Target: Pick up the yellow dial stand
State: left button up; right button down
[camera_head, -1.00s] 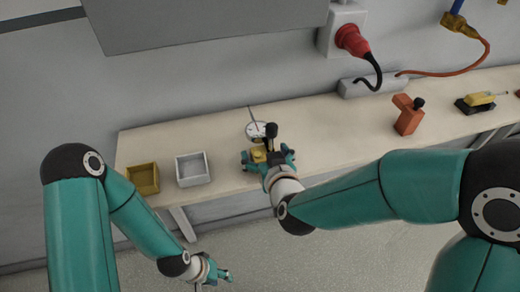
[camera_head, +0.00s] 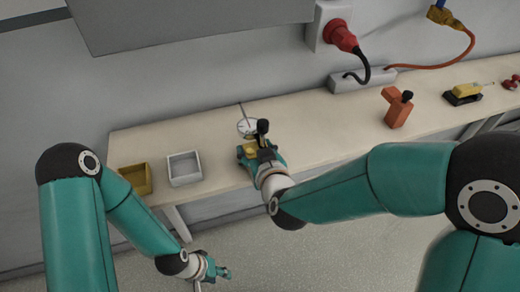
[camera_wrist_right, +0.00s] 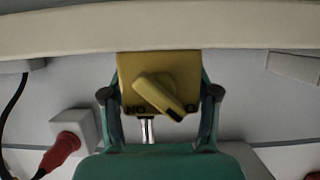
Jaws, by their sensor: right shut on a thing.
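My right gripper (camera_head: 257,152) is shut on the base. In the right wrist view, the base (camera_wrist_right: 180,65) with its yellow knob sits between the two fingers of my right gripper (camera_wrist_right: 160,95). I cannot tell whether the base touches the table. My left gripper (camera_head: 224,272) hangs low in front of the table, away from the stand; its fingers are too small to read.
On the table (camera_head: 320,130), a yellow bin (camera_head: 147,189) and a grey bin (camera_head: 184,182) stand at the left. An orange tool (camera_head: 396,108) and a yellow-black device (camera_head: 463,93) are at the right. A red plug (camera_head: 340,36) and a grey strip (camera_head: 361,79) are behind.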

jog(key=shift+w+r, duration=0.1)
jog(key=shift+r, duration=0.25)
